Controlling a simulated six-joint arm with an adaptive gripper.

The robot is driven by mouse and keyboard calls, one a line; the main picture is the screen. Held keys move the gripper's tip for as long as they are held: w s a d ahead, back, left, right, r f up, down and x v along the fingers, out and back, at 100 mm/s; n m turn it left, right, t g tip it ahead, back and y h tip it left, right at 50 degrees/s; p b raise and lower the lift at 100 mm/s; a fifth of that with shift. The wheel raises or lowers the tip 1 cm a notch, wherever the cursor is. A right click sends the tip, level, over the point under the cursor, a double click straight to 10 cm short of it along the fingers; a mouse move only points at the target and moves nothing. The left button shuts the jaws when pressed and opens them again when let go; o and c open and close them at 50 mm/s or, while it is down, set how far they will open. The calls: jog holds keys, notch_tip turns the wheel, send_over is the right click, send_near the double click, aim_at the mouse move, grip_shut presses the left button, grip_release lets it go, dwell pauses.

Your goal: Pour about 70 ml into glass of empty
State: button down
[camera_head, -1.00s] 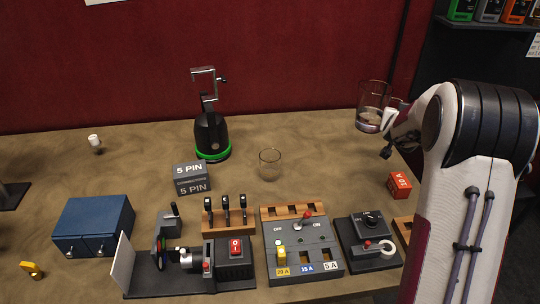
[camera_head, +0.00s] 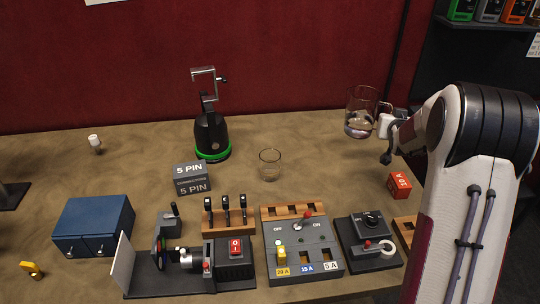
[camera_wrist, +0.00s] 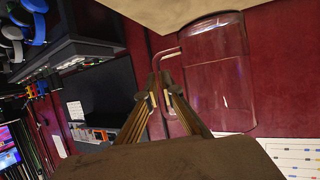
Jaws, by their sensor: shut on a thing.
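A clear glass jug (camera_head: 360,112) with some clear liquid in its bottom hangs in the air at the back right of the table. It also shows in the wrist view (camera_wrist: 217,75). My gripper (camera_head: 387,122) is shut on the jug's handle, on its right side; the fingers also show in the wrist view (camera_wrist: 163,98). The jug looks roughly upright. A small empty glass (camera_head: 270,164) stands on the table near the middle, to the left of and nearer than the jug, apart from it.
A black device with a green ring (camera_head: 212,135) stands left of the glass, and a grey 5 PIN box (camera_head: 192,178) is nearby. A red box (camera_head: 400,185) lies at right. Switch panels (camera_head: 300,245) fill the front. The table between jug and glass is clear.

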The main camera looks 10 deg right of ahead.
jog(key=a+f+n+y, duration=0.2)
jog(key=a+f, duration=0.1)
jog(key=a, duration=0.1)
jog(key=s+a+f+n+y, duration=0.1)
jog(key=a+f+n+y, duration=0.1)
jog(key=a+f, duration=0.1)
jog(key=a+f+n+y, duration=0.2)
jog(key=a+f+y, duration=0.1)
jog(key=a, duration=0.3)
jog(key=shift+s+t, duration=0.2)
jog(key=shift+t, duration=0.1)
jog(key=shift+s+a+f, duration=0.15)
dwell(0.3)
jog(key=a+r+n+h, duration=0.6)
jog(key=a+r+n, duration=0.1)
jog(key=r, duration=0.3)
jog(key=shift+a, duration=0.2)
dwell(1.2)
